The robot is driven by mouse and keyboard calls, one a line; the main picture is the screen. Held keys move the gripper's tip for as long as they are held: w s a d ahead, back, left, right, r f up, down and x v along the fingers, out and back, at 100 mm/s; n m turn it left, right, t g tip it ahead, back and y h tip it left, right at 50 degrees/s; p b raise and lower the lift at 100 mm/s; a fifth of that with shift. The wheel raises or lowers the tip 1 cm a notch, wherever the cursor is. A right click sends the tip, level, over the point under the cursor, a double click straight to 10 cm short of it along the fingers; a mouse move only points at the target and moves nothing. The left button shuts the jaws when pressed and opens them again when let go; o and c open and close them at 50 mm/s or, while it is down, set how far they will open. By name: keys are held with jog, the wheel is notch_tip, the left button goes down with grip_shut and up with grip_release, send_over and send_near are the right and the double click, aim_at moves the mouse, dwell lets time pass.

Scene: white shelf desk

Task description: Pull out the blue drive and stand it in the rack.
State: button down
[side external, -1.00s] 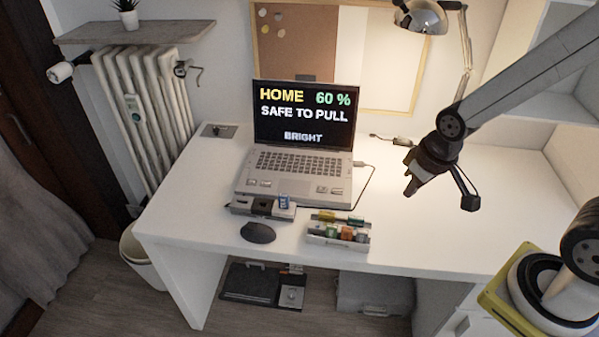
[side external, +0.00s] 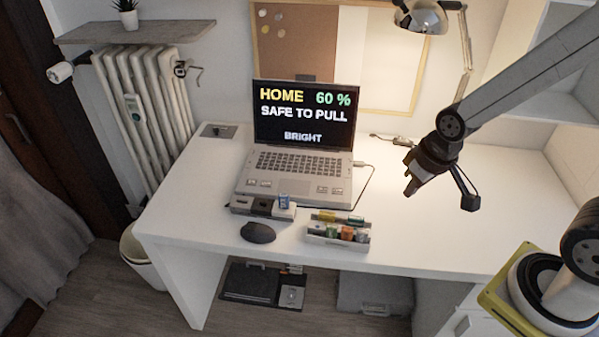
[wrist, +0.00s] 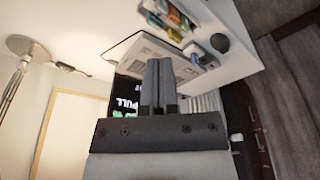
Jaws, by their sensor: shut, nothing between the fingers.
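The blue drive (side external: 284,200) stands upright in the hub (side external: 262,208) in front of the laptop (side external: 295,175). It also shows small in the wrist view (wrist: 196,59). The rack (side external: 338,236) is a light tray to the right of the hub, with several coloured drives in it; it also shows at the top of the wrist view. My gripper (side external: 411,186) is above the desk, to the right of the laptop and well apart from the drive and the rack. Its fingers (wrist: 159,84) are together and hold nothing.
The laptop screen reads "HOME 60 %", "SAFE TO PULL" and "BRIGHT". A cable runs from the laptop's right side. A lamp (side external: 425,18) hangs at the back. The right part of the desk (side external: 440,235) is clear.

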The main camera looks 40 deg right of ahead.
dwell(0.4)
jog(key=shift+c, duration=2.3)
grip_release()
jog(key=n+y, duration=0.2)
jog(key=n, duration=0.7)
send_over(283, 195)
jog(key=s+d, duration=0.1)
jog(key=shift+s+f, duration=0.2)
jog(key=shift+f, duration=7.8)
jog(key=shift+f, duration=0.1)
